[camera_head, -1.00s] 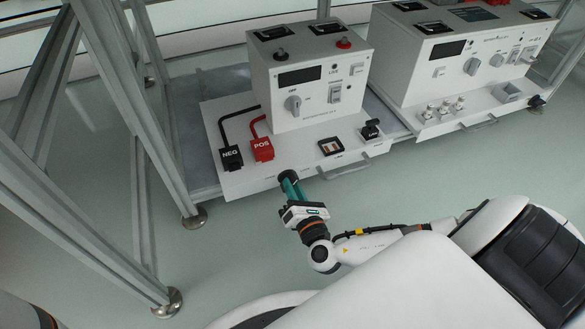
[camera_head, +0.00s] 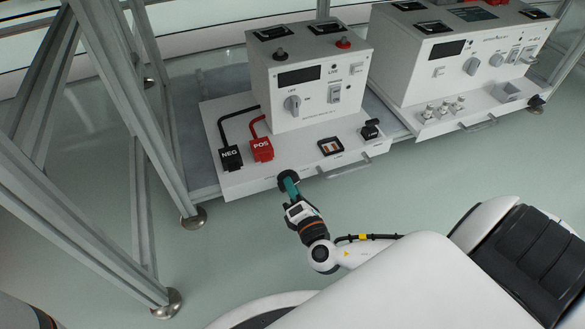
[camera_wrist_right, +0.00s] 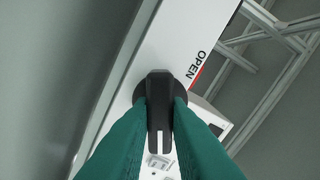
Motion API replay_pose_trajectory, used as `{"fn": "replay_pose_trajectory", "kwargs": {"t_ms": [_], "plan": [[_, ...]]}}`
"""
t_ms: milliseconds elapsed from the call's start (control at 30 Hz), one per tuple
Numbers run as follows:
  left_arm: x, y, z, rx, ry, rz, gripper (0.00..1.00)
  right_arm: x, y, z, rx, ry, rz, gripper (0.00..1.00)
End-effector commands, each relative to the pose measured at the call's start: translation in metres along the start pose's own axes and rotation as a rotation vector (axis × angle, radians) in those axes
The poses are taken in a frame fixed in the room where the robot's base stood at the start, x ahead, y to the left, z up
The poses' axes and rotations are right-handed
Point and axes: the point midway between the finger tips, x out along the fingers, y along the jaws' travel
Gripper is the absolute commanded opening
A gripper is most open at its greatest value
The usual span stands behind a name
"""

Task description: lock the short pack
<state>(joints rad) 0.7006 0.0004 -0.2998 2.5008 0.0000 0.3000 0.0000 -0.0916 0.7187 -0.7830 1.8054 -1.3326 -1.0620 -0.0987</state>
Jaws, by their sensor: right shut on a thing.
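A black round knob (camera_head: 288,179) with a raised grip bar sits on the front edge of the white tray (camera_head: 245,182) of the left unit. In the right wrist view the knob (camera_wrist_right: 158,90) shows a white line along its bar. The word OPEN and a red line are printed beside it. My right gripper (camera_head: 290,188) has its teal fingers closed on the two sides of the bar; they also show in the wrist view (camera_wrist_right: 160,120). The fingers hide part of the knob. My left gripper is not in view.
The left unit (camera_head: 310,105) carries a dial, a display and switches. Black NEG (camera_head: 230,158) and red POS (camera_head: 261,149) connectors lie on its tray, left of a small slot (camera_head: 330,146) and a black part (camera_head: 370,129). A second unit (camera_head: 450,70) stands right. Metal posts (camera_head: 80,220) rise at left.

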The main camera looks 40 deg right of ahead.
Motion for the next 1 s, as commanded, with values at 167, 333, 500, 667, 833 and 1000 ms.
{"fn": "replay_pose_trajectory", "kwargs": {"t_ms": [167,333,500,667,833,1000], "plan": [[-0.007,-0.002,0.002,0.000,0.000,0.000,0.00,0.000,0.003,0.000,0.162,0.004,0.002,0.00],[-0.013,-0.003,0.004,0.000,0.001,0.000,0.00,0.001,0.003,0.000,0.297,0.005,0.002,0.00],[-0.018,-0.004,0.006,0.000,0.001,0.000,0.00,0.001,0.003,0.000,0.398,0.004,0.001,0.00],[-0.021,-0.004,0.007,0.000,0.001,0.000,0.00,0.001,0.003,0.000,0.464,0.004,0.001,0.00],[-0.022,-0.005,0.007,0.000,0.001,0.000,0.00,0.001,0.002,-0.001,0.500,0.005,0.000,0.00],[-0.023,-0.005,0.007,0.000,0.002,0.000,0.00,0.002,0.002,-0.002,0.512,0.006,0.000,0.00]]}}
